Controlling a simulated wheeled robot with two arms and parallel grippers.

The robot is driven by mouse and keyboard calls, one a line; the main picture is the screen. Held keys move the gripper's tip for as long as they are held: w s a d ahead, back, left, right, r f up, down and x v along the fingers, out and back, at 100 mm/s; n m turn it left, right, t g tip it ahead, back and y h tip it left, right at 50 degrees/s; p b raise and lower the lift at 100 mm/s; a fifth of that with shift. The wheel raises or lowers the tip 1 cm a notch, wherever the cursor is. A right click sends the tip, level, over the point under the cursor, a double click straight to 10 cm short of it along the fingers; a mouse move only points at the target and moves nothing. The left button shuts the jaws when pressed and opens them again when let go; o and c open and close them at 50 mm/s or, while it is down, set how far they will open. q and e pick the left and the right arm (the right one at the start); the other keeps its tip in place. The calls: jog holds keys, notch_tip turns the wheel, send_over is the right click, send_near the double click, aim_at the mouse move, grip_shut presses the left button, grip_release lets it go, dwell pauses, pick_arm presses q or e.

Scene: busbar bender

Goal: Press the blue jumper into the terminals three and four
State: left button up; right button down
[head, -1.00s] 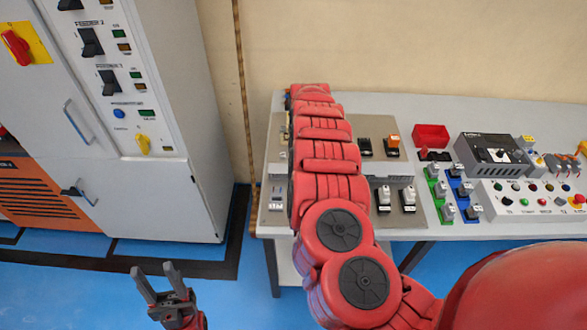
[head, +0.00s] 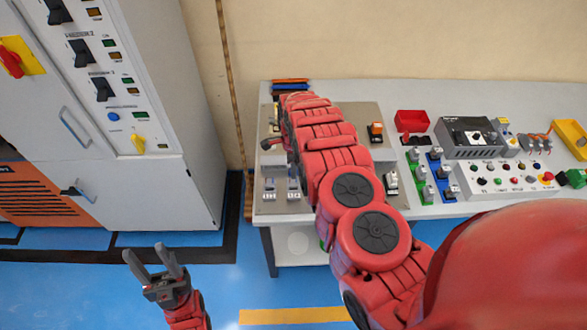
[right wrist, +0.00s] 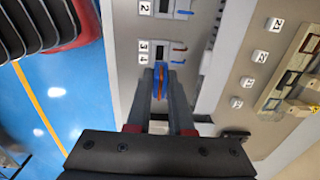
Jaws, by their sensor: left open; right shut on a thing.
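In the right wrist view my right gripper (right wrist: 160,68) is shut on the blue jumper (right wrist: 157,84), a thin blue piece with some orange beside it between the fingers. The tips are at the lower edge of the white terminal block (right wrist: 167,52), marked 3 and 4 (right wrist: 151,52). I cannot tell whether the jumper touches it. In the head view my red right arm reaches over the grey panel (head: 262,207) and hides much of it; the jumper cannot be made out there. My left gripper (head: 147,252) is open and empty, low over the floor in front of the cabinet.
Another terminal block (right wrist: 173,8), marked 1 and 2, lies above. To the right on the bench are a red bin (head: 411,120), green and blue switch strips, a dark power unit (head: 465,137) and a button box (head: 512,178). A grey cabinet (head: 180,195) stands left.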

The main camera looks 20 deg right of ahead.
aim_at(293, 186)
jog(key=shift+f+b, duration=0.85)
jog(key=shift+f, duration=0.3)
jog(key=shift+f+b, duration=1.4)
jog(key=shift+f, duration=0.35)
jog(key=shift+f+b, duration=1.3)
jog(key=shift+s+a, duration=0.1)
jog(key=c, duration=0.7)
grip_release()
jog(key=shift+f, duration=0.1)
jog(key=shift+s+f, duration=0.1)
jog(key=shift+s, duration=0.05)
